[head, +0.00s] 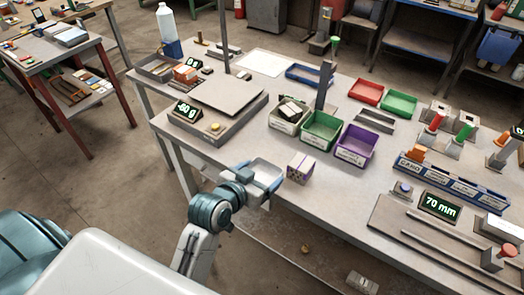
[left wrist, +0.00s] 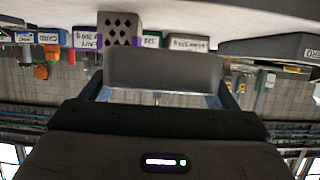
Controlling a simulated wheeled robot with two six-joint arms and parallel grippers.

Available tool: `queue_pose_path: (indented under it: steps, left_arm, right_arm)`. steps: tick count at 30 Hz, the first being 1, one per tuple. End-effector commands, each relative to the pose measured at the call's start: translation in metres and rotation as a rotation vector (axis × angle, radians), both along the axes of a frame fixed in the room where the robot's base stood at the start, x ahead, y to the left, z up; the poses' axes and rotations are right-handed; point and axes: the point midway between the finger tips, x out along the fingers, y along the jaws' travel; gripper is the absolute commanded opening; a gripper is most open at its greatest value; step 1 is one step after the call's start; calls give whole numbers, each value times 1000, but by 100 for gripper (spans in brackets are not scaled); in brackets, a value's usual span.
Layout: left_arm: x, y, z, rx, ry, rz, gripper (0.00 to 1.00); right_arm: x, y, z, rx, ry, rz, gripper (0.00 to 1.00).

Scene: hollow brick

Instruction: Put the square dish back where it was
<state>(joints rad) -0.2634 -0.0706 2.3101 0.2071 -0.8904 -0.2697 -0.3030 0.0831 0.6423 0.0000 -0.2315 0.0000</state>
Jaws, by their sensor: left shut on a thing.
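My left gripper (head: 267,181) is shut on the square dish (head: 264,168), a light grey, shallow piece at the near edge of the workbench. In the left wrist view the dish (left wrist: 162,70) fills the space between the blue-grey fingers of the gripper (left wrist: 158,98). The dish is beside the scale (head: 240,123), which has a flat, empty grey plate (head: 228,92) and reads "-60 g". A small brick with dark holes (head: 300,168) stands just right of the dish; it also shows behind the dish in the left wrist view (left wrist: 120,27). My right gripper is out of view.
Green (head: 322,131) and purple (head: 355,146) bins stand behind the brick, beside another bin holding a block (head: 290,112). A dark post (head: 325,85) rises behind them. A "70 mm" display (head: 440,207) and rails lie at right. Bare bench (head: 340,195) lies right of the brick.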

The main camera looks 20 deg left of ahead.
Motion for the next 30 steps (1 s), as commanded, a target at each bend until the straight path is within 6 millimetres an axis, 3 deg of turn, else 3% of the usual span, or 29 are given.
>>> queue_pose_path:
  steps: [1,9,15,30]
  left_arm:
    - [15,6,3,8,-3,-2,59]
    - [82,34,-4,4,1,2,59]
    - [115,46,-9,0,0,2,59]
    - [121,49,-47,0,1,3,59]
  right_arm:
    - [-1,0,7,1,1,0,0]
    - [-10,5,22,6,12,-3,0]
    - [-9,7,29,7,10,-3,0]
    - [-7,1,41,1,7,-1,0]
